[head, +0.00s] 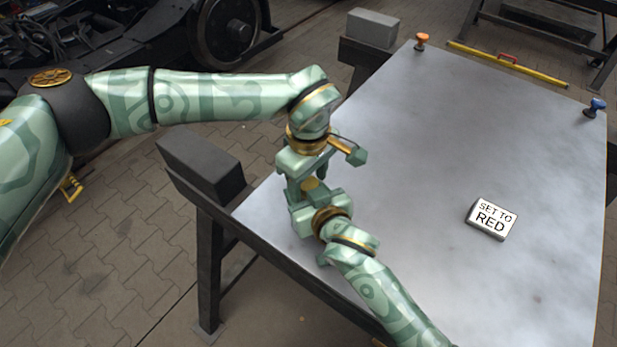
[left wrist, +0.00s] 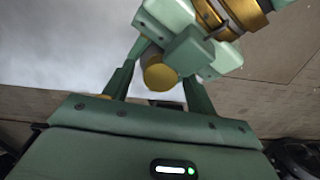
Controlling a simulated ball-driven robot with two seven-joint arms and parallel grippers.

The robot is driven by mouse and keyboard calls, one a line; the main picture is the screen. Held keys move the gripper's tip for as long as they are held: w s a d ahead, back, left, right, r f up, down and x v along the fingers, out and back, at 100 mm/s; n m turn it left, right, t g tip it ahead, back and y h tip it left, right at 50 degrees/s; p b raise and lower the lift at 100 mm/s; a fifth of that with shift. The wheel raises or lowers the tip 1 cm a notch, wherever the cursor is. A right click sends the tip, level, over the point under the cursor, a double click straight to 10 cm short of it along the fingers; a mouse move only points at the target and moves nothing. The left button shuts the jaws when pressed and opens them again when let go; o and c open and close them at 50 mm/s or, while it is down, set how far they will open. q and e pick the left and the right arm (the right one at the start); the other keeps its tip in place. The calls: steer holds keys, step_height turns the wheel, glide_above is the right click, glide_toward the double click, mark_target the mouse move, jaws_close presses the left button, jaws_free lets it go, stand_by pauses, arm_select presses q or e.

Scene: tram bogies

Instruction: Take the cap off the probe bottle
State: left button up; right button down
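The probe bottle's cap, a round gold-yellow piece (left wrist: 160,76), shows end-on in the left wrist view and as a small gold spot (head: 311,184) in the head view. A little of the grey bottle body (left wrist: 152,53) shows behind it; the rest is hidden by the right gripper. My right gripper (head: 313,195) appears closed around the bottle, above the table's near left edge. My left gripper (head: 304,184) points down at it from above. Its two fingers stand on either side of the cap, with narrow gaps visible, so it looks open around the cap.
The grey metal table (head: 420,150) is mostly clear. An orange knob (head: 421,42), a blue knob (head: 594,108) and a yellow level (head: 507,64) are along the far edges. Dark trestles (head: 207,250) support it.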

arm_select(q)
steer(key=shift+r, duration=2.45)
steer(key=shift+c, duration=0.5)
step_height(320, 180, up, 3)
steer(key=m, duration=0.3)
step_height(320, 180, down, 8)
steer(key=shift+r, duration=0.1)
steer(key=c, duration=1)
steer(key=n, duration=0.3)
steer(key=o, duration=1.1)
